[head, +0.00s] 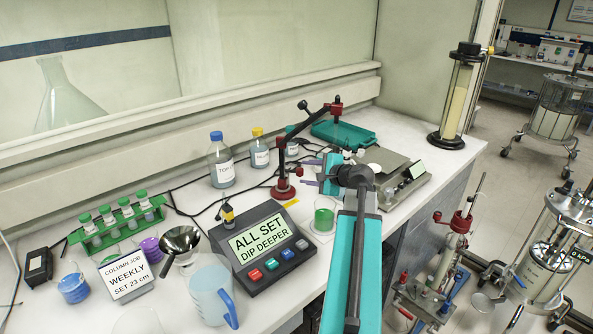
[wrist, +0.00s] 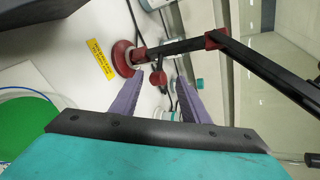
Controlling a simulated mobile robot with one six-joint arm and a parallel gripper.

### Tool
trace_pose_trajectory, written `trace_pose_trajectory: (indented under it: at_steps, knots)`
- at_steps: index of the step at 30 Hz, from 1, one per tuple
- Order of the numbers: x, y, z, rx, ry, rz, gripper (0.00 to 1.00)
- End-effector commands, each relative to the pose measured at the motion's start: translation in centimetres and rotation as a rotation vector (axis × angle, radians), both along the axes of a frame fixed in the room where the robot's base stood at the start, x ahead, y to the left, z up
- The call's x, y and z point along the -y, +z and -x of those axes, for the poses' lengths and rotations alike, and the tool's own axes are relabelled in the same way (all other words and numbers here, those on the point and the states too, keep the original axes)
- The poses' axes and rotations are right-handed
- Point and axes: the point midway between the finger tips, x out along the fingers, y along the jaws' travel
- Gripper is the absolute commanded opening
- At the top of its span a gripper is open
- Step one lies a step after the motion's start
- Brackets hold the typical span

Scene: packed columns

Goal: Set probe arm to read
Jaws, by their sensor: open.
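The probe arm (head: 309,124) is a jointed black arm with red joints on a round red base (head: 283,189). Its outer end reaches back and right, over the teal tray, away from the green beaker (head: 324,216). My gripper (head: 311,172) is open, just right of the black post, its purple fingers pointing left. In the wrist view the arm (wrist: 235,52) crosses beyond my fingertips (wrist: 160,80), and a small red knob (wrist: 157,77) shows between them. I cannot tell whether they touch it. The meter (head: 262,246) reads "ALL SET DIP DEEPER".
A yellow label (wrist: 101,59) lies beside the red base. Two capped bottles (head: 220,163) stand behind it. A balance-like device (head: 390,175) and the teal tray (head: 345,134) are behind my gripper. A jug (head: 210,290), funnel (head: 180,243) and vial rack (head: 120,220) crowd the left.

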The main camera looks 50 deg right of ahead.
Motion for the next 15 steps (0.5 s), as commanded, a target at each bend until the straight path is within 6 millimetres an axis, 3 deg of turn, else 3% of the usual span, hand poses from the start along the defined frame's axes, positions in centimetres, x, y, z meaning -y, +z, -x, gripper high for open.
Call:
trace_pose_trajectory:
  at_steps: [15]
  knots:
    - [1.0,-2.5,-6.1,0.000,-0.001,0.000,0.42]
